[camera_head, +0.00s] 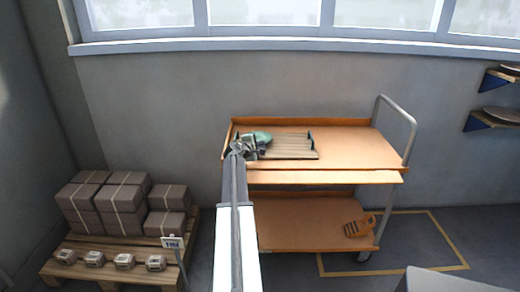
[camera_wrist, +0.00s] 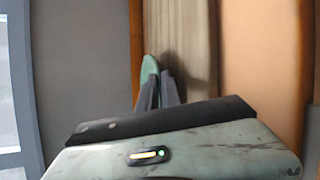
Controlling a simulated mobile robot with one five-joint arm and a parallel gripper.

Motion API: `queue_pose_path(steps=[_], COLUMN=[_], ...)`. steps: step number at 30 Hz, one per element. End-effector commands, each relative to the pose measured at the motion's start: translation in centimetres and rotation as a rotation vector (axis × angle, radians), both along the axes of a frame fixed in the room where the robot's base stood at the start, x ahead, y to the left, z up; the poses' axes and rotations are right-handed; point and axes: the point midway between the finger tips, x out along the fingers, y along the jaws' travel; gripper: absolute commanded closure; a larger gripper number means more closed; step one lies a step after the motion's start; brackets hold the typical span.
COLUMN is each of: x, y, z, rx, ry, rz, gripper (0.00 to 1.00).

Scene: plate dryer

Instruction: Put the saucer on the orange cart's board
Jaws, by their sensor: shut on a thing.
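The green saucer (camera_head: 262,136) is at the left end of the wooden board, in my gripper (camera_head: 250,147). In the wrist view the saucer (camera_wrist: 149,66) shows as a narrow green piece at the tips of my gripper (camera_wrist: 160,80). The jaws are shut on it and partly hide it. The slatted board (camera_head: 295,154) lies on the left part of the orange cart's top (camera_head: 355,142). In the wrist view the board (camera_wrist: 185,35) runs just right of the saucer. I cannot tell whether the saucer touches the board.
Dark upright pieces stand at the board's ends. The cart's right top is clear; an orange-brown item (camera_head: 359,228) lies on its lower shelf (camera_head: 300,222). Stacked boxes (camera_head: 120,200) on a pallet (camera_head: 105,262) stand at left. Wall shelves (camera_head: 492,119) hold plates at right.

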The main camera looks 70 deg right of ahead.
Motion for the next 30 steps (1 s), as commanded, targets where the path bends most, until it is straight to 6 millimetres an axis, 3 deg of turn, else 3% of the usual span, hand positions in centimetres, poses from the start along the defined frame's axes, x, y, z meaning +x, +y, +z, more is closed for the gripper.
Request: queue_pose_path(steps=[3,5,17,23,30], x=[0.0,0.0,0.1,0.2,0.7], y=[0.0,0.0,0.1,3.0,8.7], z=[-0.2,-0.1,0.3,1.4,3.4], rx=[-0.001,0.000,-0.001,-0.001,0.000], ry=[0.000,0.000,0.000,0.001,0.000], rz=[0.000,0.000,0.001,0.002,0.003], gripper=[1.00,0.83,0.83,0.83,0.83])
